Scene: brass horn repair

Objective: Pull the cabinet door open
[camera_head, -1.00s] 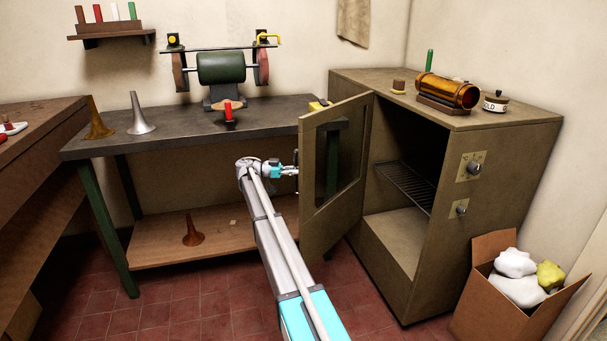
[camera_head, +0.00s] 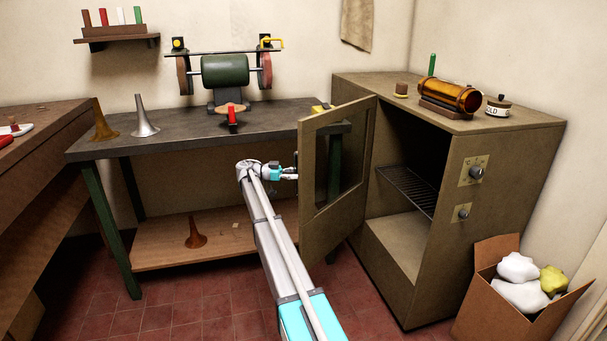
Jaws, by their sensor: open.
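The cabinet (camera_head: 490,225) is a tan box on the right. Its door (camera_head: 310,225), a tan frame with a window, stands wide open, swung out to the left of the opening. A wire shelf (camera_head: 408,190) shows inside. My gripper (camera_head: 292,174) is at the door's free left edge, by the middle of its height. It is open. Its fingertips are small and partly hidden at the door edge, so I cannot tell whether they touch it. No handle is clearly visible.
A dark workbench (camera_head: 180,133) with a grinder (camera_head: 225,72) and horn bells stands behind my arm. A cardboard box (camera_head: 497,305) of rags stands right of the cabinet. A tin and an amber cylinder (camera_head: 450,93) sit on the cabinet top. Red floor tiles are clear at front left.

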